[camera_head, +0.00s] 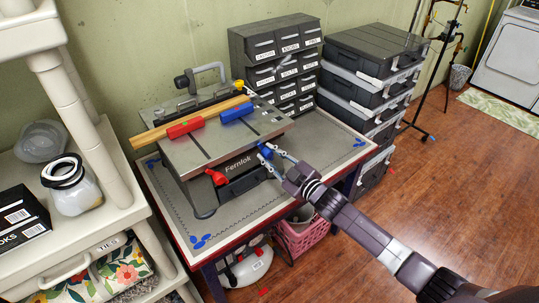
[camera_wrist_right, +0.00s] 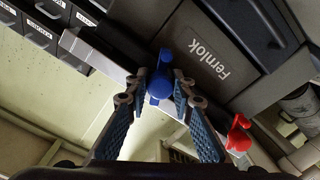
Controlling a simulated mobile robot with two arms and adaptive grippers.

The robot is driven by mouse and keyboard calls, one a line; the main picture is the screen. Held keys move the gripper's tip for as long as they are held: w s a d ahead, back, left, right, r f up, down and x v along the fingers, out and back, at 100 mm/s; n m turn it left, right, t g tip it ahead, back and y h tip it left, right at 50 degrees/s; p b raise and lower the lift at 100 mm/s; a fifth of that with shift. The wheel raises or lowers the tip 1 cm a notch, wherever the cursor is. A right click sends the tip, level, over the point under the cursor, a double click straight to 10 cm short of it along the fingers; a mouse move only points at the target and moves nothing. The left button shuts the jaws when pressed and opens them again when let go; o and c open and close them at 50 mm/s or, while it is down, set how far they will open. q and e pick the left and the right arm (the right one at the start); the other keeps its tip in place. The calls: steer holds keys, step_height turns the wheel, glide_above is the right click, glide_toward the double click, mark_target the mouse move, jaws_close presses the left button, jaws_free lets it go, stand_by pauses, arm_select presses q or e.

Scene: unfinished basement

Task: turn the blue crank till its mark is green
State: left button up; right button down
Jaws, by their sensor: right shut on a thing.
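In the right wrist view the fingertips of the right gripper (camera_wrist_right: 158,92) lie on both sides of the crank's blue knob (camera_wrist_right: 160,83). A red crank (camera_head: 216,177) is at the left end of the same front; it also shows in the right wrist view (camera_wrist_right: 238,135). The colour of the blue crank's mark cannot be made out. My left gripper is not in view.
A red block (camera_head: 185,128) and a blue block (camera_head: 238,112) lie on the vise top beside a wooden strip (camera_head: 160,136). A drawer cabinet (camera_head: 285,50) and stacked cases (camera_head: 372,55) stand behind. The table mat (camera_head: 235,215) is clear in front.

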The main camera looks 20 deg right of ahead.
steer(key=c, duration=1.7)
jaws_free()
steer(key=shift+o, duration=0.2)
steer(key=f+v, duration=0.1)
steer(key=v, duration=1.1)
steer(key=shift+r, duration=0.4)
